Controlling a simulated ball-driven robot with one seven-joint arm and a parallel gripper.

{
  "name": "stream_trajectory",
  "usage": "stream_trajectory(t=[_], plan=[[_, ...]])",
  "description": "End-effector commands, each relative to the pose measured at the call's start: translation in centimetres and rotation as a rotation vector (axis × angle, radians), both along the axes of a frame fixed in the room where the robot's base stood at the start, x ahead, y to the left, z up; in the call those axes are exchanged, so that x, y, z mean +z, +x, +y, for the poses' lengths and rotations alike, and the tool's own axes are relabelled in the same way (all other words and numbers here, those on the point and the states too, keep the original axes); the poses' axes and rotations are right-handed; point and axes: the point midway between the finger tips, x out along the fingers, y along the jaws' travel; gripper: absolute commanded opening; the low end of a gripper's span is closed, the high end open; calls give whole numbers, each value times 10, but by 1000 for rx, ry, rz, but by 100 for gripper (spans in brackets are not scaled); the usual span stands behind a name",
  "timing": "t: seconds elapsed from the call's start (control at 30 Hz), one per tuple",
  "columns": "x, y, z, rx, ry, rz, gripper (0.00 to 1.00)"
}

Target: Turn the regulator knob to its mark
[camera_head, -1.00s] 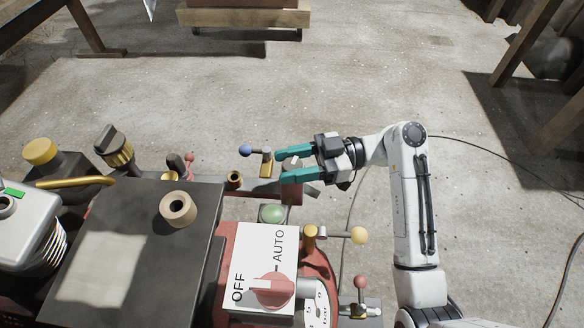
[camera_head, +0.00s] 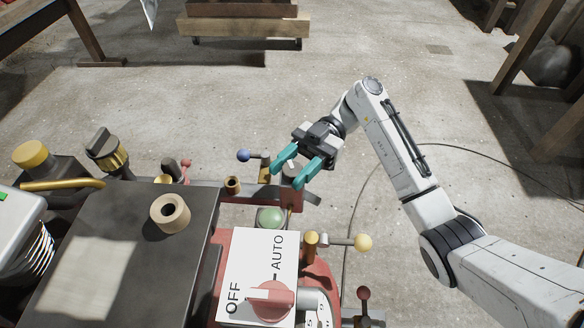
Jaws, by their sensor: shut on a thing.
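The regulator knob (camera_head: 291,168) appears as a small grey round top on a red fitting, at the end of the red rail. My gripper (camera_head: 287,175) comes in from the upper right. Its two teal fingers lie on either side of the knob and are shut on it. The fingers hide much of the knob. I cannot make out its mark or which way it points.
A blue-balled lever (camera_head: 243,155) stands just left of the knob. A green dome (camera_head: 270,217), a yellow-balled lever (camera_head: 362,242) and a red OFF/AUTO switch (camera_head: 270,299) are nearer. A tan ring (camera_head: 170,212) sits on the dark cover.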

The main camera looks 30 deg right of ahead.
Motion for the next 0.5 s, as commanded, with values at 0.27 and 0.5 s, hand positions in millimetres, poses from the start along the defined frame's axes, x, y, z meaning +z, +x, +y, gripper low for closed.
stream_trajectory(t=[0.27,0.5], plan=[[0,0,-2,165,-9,3,16],[0,0,-1,279,-8,1,16]])
